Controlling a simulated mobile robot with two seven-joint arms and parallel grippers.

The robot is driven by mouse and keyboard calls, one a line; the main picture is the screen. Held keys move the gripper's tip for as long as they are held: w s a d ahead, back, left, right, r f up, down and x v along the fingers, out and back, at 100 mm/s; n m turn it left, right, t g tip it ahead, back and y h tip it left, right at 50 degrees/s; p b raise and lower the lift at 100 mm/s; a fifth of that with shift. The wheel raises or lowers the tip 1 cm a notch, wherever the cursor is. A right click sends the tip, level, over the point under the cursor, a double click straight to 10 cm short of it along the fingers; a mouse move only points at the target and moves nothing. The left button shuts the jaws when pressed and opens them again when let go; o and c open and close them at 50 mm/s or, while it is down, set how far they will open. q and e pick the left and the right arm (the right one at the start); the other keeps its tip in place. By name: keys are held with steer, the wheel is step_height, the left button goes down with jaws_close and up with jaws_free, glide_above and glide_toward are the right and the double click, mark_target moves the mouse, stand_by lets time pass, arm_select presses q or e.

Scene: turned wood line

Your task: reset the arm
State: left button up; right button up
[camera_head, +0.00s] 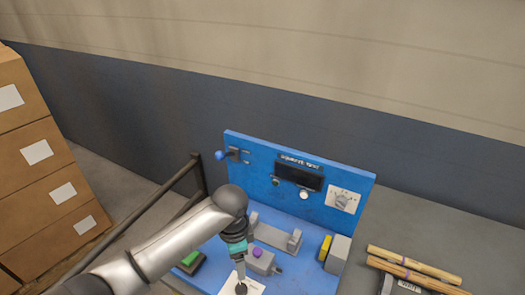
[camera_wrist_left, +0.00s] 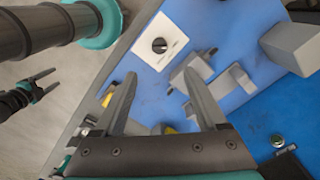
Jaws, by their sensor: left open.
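My left arm comes in from the lower left in the head view, bends over the blue board, and hangs down to my left gripper (camera_head: 240,283) near the board's front edge. In the left wrist view my left gripper (camera_wrist_left: 162,100) shows two grey fingers spread apart with nothing between them. A white plate with a black knob (camera_wrist_left: 160,43) lies beyond the fingertips. A small dark gripper with two prongs, likely my right one (camera_wrist_left: 42,84), shows at the far left of the wrist view; its opening is too small to judge. It is not in the head view.
The blue back panel (camera_head: 265,158) carries a blue-tipped lever, a dark display and a dial plate (camera_head: 342,199). Grey blocks (camera_head: 275,235) and a purple-knobbed box (camera_head: 261,260) stand on the board. Wooden sticks (camera_head: 412,265) lie right. Cardboard boxes (camera_head: 40,160) are stacked left.

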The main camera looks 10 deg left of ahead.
arm_select(q)
steer(key=s+d+n+t+h, duration=0.2)
steer(key=s+d+n, duration=0.2)
steer(key=s, duration=0.5)
steer(key=s+a+r+n+t+y, duration=0.2)
steer(key=s+a+r+n, duration=0.3)
steer(key=s+a+n, duration=0.3)
steer(key=s+a+f+m+g+b, duration=0.15)
steer(key=f+b, duration=0.45)
steer(key=f, duration=1.1)
steer(key=s+f+b, duration=0.2)
steer(key=f+b, duration=0.3)
steer(key=f, duration=1.2)
steer(key=s+a+f+b, duration=0.1)
steer(key=s+f+b, duration=0.4)
steer(key=f, duration=0.6)
steer(key=s+a+f+g+b, duration=0.1)
steer(key=s+f+b, duration=0.4)
steer(key=s+f, duration=0.5)
step_height(320, 180, down, 2)
steer(key=shift+a+f, duration=0.1)
steer(key=shift+a, duration=0.05)
steer(key=shift+s+g, duration=0.1)
steer(key=shift+g, duration=0.15)
